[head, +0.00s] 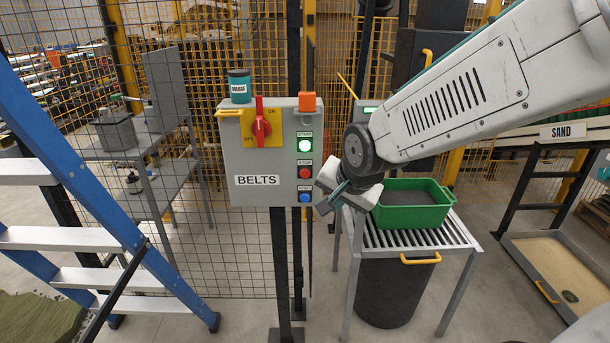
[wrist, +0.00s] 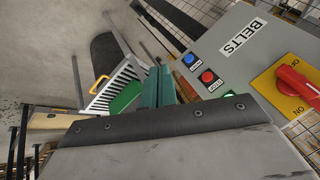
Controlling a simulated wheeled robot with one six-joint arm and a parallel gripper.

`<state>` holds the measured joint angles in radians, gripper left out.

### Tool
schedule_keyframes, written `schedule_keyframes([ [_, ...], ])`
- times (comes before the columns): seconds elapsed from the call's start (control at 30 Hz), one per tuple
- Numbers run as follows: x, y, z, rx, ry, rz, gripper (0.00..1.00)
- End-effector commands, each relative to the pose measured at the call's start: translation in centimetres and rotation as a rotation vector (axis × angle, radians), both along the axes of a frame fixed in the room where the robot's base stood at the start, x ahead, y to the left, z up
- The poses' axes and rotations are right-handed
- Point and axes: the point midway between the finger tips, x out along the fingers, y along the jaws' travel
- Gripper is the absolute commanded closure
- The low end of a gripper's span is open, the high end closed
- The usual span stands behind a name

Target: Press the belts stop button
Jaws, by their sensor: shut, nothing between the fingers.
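The grey BELTS box (head: 240,165) stands on a dark post in the middle of the head view. The START button (wrist: 229,95) is partly hidden by my wrist.
A red rotary switch (head: 262,127) sits on the box's yellow plate. A green crate (head: 412,205) stands on a slatted table to the right. A blue ladder (head: 100,190) is at left.

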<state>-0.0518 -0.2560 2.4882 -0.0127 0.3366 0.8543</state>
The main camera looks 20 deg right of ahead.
Motion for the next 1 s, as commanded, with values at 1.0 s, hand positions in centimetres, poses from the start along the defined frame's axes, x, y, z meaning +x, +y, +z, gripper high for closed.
schedule_keyframes([
  [1.0,11.7,1.9,-4.8,0.363,-0.256,-0.356,1.0],
])
